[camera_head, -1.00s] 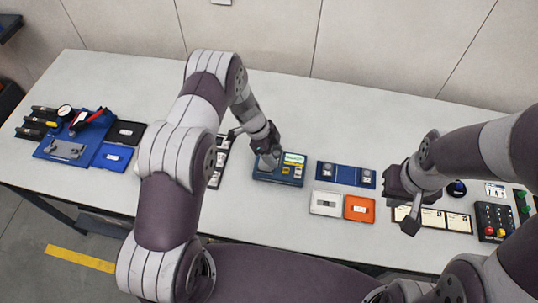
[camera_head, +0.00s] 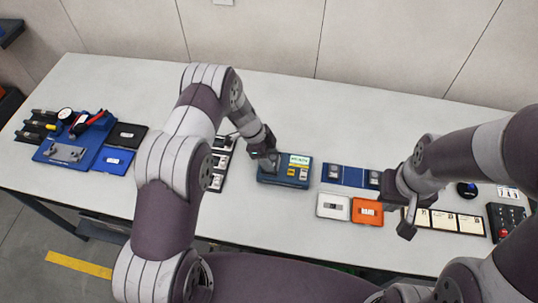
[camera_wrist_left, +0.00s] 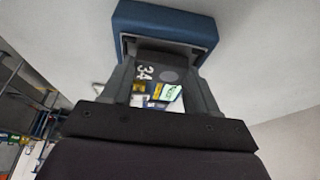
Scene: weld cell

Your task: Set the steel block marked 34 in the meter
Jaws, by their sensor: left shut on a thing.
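The meter (camera_head: 297,184) is a blue box with a pale green display and yellow parts, near the middle of the table. My left gripper (camera_head: 266,160) is at its left end in the head view. In the left wrist view, my left gripper (camera_wrist_left: 161,72) is shut on the dark grey steel block (camera_wrist_left: 158,64) marked 34. The block is at the mouth of a blue-rimmed opening (camera_wrist_left: 165,18); how deep it sits I cannot tell. My right gripper (camera_head: 397,200) hangs over the table's right part; its jaw opening is unclear.
A blue tray (camera_head: 354,176) with small grey blocks lies right of the meter. A white box (camera_head: 322,214) and an orange box (camera_head: 367,219) stand in front. Pale cards (camera_head: 443,219) and a dark keypad (camera_head: 497,235) are at the right. The back of the table is clear.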

